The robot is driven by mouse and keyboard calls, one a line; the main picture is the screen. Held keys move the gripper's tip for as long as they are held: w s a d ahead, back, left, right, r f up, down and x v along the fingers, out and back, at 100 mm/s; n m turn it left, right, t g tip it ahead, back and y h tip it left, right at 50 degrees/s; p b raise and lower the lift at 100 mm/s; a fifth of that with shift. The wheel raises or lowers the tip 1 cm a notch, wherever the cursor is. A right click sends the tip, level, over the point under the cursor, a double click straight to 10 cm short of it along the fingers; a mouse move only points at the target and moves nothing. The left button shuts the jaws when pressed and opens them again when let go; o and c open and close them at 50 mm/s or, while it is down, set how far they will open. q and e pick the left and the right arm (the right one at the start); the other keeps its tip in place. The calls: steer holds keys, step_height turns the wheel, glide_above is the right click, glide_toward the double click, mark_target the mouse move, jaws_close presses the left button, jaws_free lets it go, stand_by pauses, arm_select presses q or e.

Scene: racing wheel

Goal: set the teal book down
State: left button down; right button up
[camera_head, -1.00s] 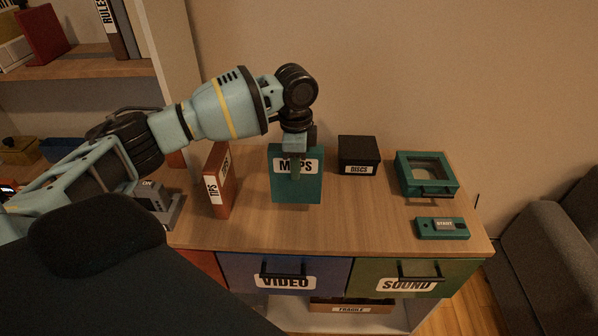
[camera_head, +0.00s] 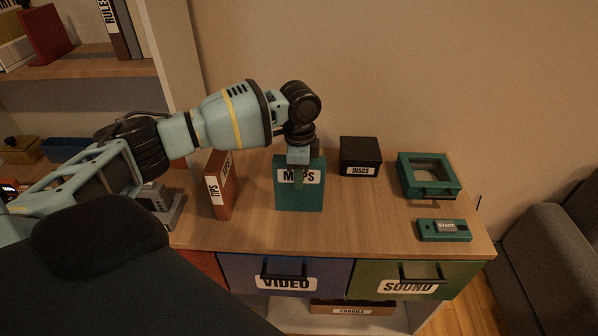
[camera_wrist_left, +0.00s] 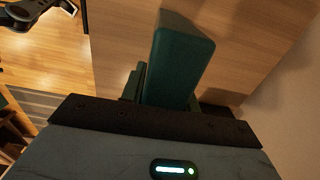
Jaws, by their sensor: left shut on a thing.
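The teal book (camera_head: 299,197), labelled MAPS, is upright on or just above the wooden cabinet top (camera_head: 375,221); I cannot tell whether its lower edge touches. My left gripper (camera_head: 299,174) comes down from above and is shut on the book's upper part, with a finger across the label. In the left wrist view the book (camera_wrist_left: 180,62) extends away from the gripper over the wood. My right gripper is not in view.
An orange TIPS book (camera_head: 218,187) stands to the left. A black DISCS box (camera_head: 360,157) is close on the right. A green box with a window (camera_head: 428,175) and a START device (camera_head: 444,230) are farther right. The cabinet top in front is clear.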

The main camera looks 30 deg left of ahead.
arm_select(q)
steer(key=c, duration=1)
jaws_free()
steer(key=shift+c, duration=0.2)
step_height(320, 180, up, 12)
steer(key=shift+r+p, duration=0.15)
steer(key=shift+p, duration=0.25)
